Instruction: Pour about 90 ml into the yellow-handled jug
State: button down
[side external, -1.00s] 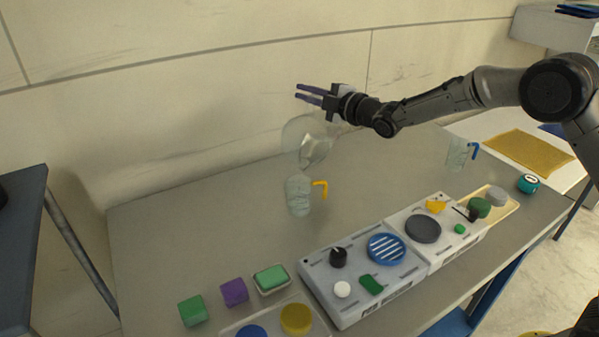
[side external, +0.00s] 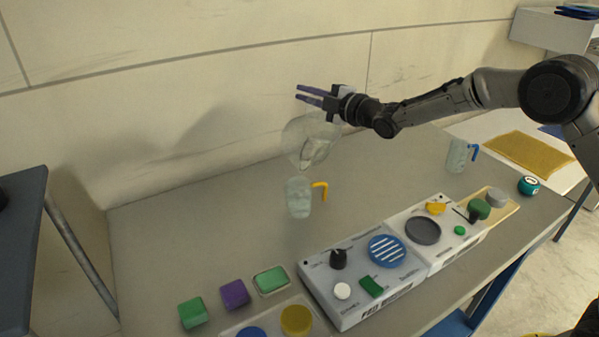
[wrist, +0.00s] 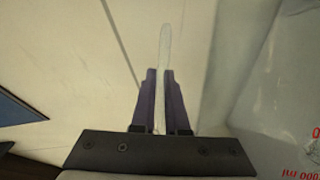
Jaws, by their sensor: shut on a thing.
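A clear glass vessel (side external: 312,140) is tilted in the air, its lower end just above the yellow-handled jug (side external: 298,199). My gripper (side external: 312,96) is above it, with purple fingers. In the wrist view my gripper (wrist: 163,85) is shut on a thin clear upright part that looks like the vessel's handle. The yellow-handled jug is clear and stands upright on the table, its yellow handle to the right. I cannot read the liquid level in either, nor see a stream clearly. A blue-handled jug (side external: 457,155) stands farther right.
A grey-white console (side external: 322,272) with knobs and round pads lies in front of the jug. Green (side external: 193,313) and purple (side external: 235,294) blocks sit at the front left. A teal round item (side external: 528,186) is at the right edge. The table left of the jug is clear.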

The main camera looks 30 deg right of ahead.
jog(key=shift+m+g, duration=0.4)
jog(key=shift+m, duration=0.5)
jog(key=w+d+f, duration=0.2)
jog(key=d, duration=0.1)
jog(key=shift+w, duration=0.1)
jog(key=shift+w+d+f+m+g, duration=0.35)
jog(key=shift+d+f+m, duration=0.15)
jog(key=shift+f, duration=0.15)
jog(key=shift+w+d+f+m+g, duration=0.25)
jog(key=shift+w+d+f+m, duration=0.1)
jog(key=shift+f+m, duration=0.25)
jog(key=shift+d+f+p, duration=0.1)
jog(key=shift+f+p, duration=0.05)
jog(key=shift+p, duration=0.2)
jog(key=w+d+f+m+g+y+p, duration=0.1)
jog(key=w+d+f+m+g, duration=0.1)
jog(key=f, duration=0.3)
jog(key=w+d+f+m+g+y+p, duration=0.1)
jog(key=w+d+f+m+y+p, duration=0.1)
jog(key=w+d+f+m, duration=0.1)
jog(key=shift+w+d+f+m+g, duration=0.35)
jog(key=shift+d+f+m, duration=0.4)
jog(key=shift+f+m, duration=0.65)
